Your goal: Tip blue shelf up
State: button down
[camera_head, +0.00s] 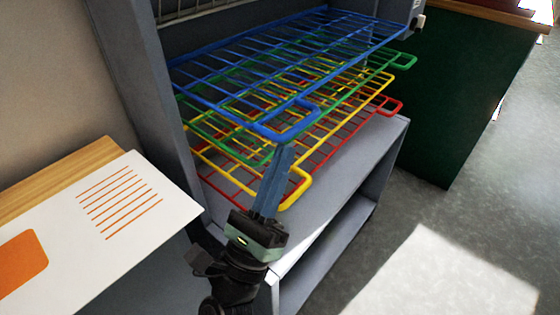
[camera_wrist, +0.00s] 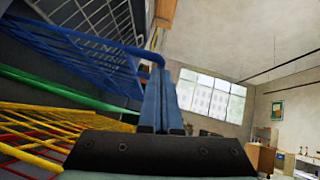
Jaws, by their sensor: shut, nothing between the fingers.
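The blue shelf (camera_head: 300,50) is the top wire rack in a grey frame, in the head view. It lies roughly level and reaches out from the frame. My gripper (camera_head: 284,150) is shut and empty, with its fingers pointing up at the front left corner of the blue shelf. In the wrist view the blue shelf (camera_wrist: 100,48) is at the upper left. Its front edge passes close to the tips of my gripper (camera_wrist: 161,65). I cannot tell whether the tips touch it.
Green (camera_head: 402,61), yellow (camera_head: 298,190) and red (camera_head: 392,106) wire shelves lie below the blue one. A grey cabinet ledge (camera_head: 350,155) is under them. A white sheet (camera_head: 150,215) lies on a wooden top at left. Open floor (camera_head: 480,210) is at right.

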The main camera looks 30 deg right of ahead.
notch_tip(320, 180, up, 16)
jog(key=w+n+t+y+p, duration=0.2)
jog(key=n+t+y+p, duration=0.55)
jog(key=p, duration=1.25)
jog(key=w+a+r+n+g+y+p, duration=0.2)
jog(key=w+r+n+p, duration=0.3)
jog(key=p, duration=0.9)
jog(key=w+a+r+n+g+y+p, duration=0.2)
jog(key=w+r+n+p, duration=0.4)
jog(key=p, duration=0.8)
jog(key=shift+a+r+y, duration=0.75)
jog(key=shift+r+y, duration=0.5)
jog(key=shift+r, duration=0.45)
jog(key=shift+w+n+p, duration=0.15)
jog(key=shift+n+p, duration=0.1)
jog(key=shift+p, duration=0.05)
